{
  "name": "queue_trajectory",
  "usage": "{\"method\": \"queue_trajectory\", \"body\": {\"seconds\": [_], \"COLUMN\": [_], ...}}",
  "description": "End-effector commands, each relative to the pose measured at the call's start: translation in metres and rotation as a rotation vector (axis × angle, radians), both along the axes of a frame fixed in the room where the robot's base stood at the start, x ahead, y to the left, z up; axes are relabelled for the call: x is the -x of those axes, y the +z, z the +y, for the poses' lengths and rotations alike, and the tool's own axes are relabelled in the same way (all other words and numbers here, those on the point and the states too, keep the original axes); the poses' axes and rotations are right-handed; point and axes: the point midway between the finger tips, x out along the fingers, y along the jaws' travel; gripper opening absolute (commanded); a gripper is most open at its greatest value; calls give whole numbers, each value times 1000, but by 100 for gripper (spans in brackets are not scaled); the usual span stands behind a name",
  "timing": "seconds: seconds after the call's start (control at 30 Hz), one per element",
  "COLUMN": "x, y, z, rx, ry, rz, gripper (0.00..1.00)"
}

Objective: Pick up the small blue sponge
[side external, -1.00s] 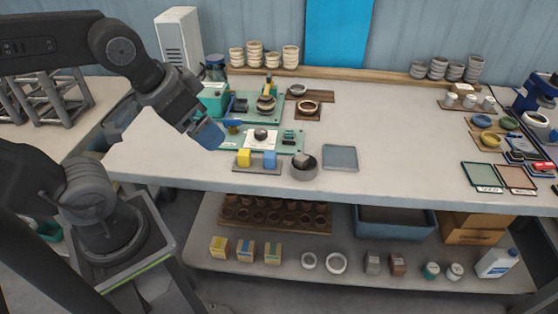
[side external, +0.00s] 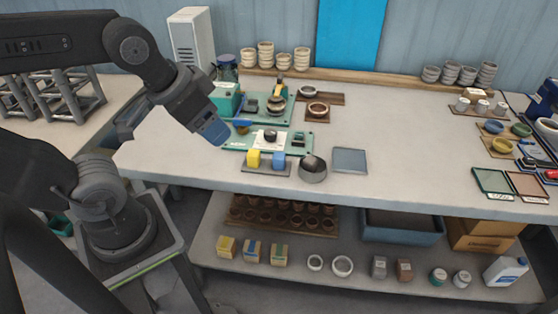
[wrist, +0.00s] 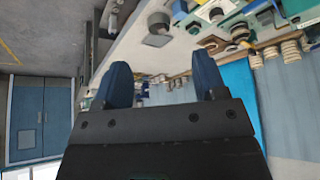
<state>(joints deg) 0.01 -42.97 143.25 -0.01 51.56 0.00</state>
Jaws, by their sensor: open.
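The small blue sponge (side external: 279,161) is a light blue block on a flat dark grey tray (side external: 266,170) near the front edge of the bench. A yellow sponge (side external: 254,158) sits beside it on the left. My gripper (side external: 216,134) is above the bench, up and to the left of both sponges, and touches neither. In the wrist view its two blue fingers (wrist: 162,85) are spread wide with nothing between them.
A grey bowl (side external: 313,172) stands just right of the sponges, with a flat grey-blue tray (side external: 350,160) beyond it. A green board with parts (side external: 235,145) lies behind the sponges. The middle of the bench (side external: 410,140) is clear.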

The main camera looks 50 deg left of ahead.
Motion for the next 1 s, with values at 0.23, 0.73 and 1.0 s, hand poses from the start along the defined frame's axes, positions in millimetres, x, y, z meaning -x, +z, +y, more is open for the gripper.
{"method": "queue_trajectory", "body": {"seconds": [0.23,0.73,1.0], "x": [0,-77,-135], "y": [0,-3,-29], "z": [0,13,27], "rx": [1,363,519], "ry": [3,937,1674], "rz": [1,195,265], "gripper": [62,62,62]}}
